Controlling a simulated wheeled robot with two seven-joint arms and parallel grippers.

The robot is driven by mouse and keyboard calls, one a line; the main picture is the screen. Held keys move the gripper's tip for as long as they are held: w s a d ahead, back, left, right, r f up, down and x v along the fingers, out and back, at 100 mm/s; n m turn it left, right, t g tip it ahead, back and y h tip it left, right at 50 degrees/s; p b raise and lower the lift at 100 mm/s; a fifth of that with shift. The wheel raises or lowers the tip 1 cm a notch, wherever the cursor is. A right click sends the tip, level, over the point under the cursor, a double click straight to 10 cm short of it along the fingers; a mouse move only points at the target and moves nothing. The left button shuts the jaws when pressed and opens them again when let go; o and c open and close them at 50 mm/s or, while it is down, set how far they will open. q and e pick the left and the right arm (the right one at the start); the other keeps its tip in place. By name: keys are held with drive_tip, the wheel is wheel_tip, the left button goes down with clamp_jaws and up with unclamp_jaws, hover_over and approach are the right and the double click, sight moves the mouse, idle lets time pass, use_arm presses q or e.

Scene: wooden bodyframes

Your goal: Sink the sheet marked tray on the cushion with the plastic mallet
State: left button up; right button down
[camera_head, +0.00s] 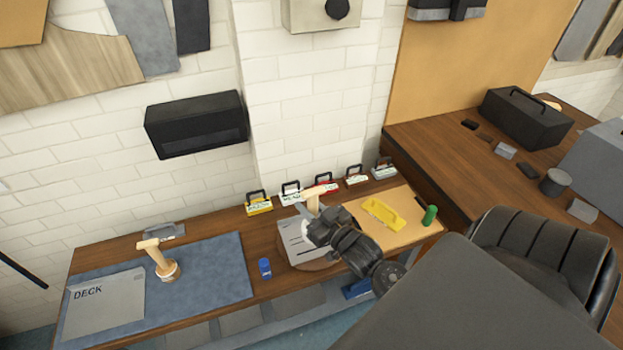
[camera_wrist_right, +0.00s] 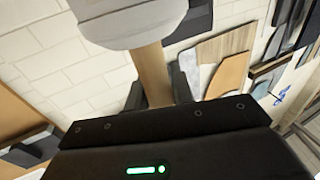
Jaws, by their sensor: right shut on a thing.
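My right gripper (camera_head: 322,222) is over the round cushion (camera_head: 316,265), in the middle of the bench. It is shut on the plastic mallet, whose pale grey head (camera_wrist_right: 130,18) and wooden handle (camera_wrist_right: 153,75) show in the right wrist view. A light grey sheet (camera_head: 293,243) with dark lines lies on the cushion, partly hidden by my gripper and arm. I cannot read its marking. Another grey sheet, marked DECK (camera_head: 105,305), lies on the blue mat at the left. My left gripper is not in view.
A pale wooden mallet-like tool (camera_head: 158,258) stands on the blue mat (camera_head: 215,265). A blue can (camera_head: 265,267) stands left of the cushion. A yellow float (camera_head: 383,213) and a green cylinder (camera_head: 430,215) are at the right. Several handled, labelled blocks (camera_head: 259,206) line the wall.

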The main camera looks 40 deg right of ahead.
drive_tip(key=w+d+f+b, duration=0.3)
drive_tip(key=w+d+b, duration=0.1)
drive_tip(key=w+d, duration=0.1)
drive_tip(key=shift+w, duration=0.5)
drive_tip(key=shift+r, duration=0.1)
drive_tip(key=shift+d, duration=0.1)
